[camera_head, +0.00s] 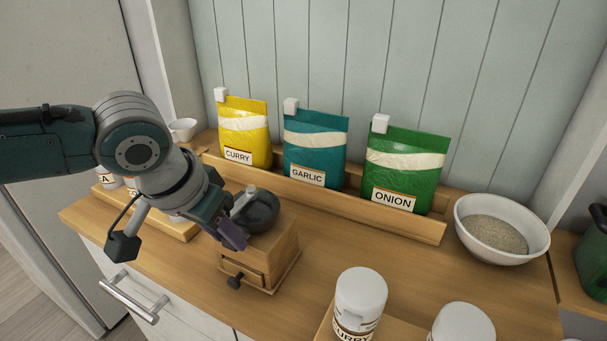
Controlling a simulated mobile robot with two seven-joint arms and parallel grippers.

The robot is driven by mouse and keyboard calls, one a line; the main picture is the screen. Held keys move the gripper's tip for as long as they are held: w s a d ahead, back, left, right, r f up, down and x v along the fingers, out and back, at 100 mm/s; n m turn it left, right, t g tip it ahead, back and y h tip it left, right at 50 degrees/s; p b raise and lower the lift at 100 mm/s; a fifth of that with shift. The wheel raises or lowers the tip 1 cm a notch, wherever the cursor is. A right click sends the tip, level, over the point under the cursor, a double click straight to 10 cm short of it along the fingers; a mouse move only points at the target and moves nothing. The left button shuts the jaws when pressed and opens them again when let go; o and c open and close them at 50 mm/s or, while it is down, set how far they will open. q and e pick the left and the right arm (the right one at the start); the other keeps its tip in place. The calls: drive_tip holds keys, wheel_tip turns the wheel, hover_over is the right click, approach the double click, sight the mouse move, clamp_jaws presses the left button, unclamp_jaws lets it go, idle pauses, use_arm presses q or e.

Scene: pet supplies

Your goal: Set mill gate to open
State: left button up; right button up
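The mill (274,262) is a wooden box on the counter with a small dark drawer knob (234,282) on its front. A dark rounded top (263,212) sits on it. My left gripper (240,222) is at the left side of that top, and its fingers overlap it in the picture. I cannot tell whether they touch the mill or how far apart they are. The gate cannot be made out; my gripper hides part of the mill's top. My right gripper is not in view.
Curry (243,133), garlic (314,148) and onion (402,172) bags stand in a wooden rack (340,208) behind the mill. A white bowl of grain (497,238) is at the right. White-lidded jars (360,297) stand in front. Small jars and a cup (183,128) are at the left.

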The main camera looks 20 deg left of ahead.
use_arm(q)
clamp_jaws()
idle(0.9)
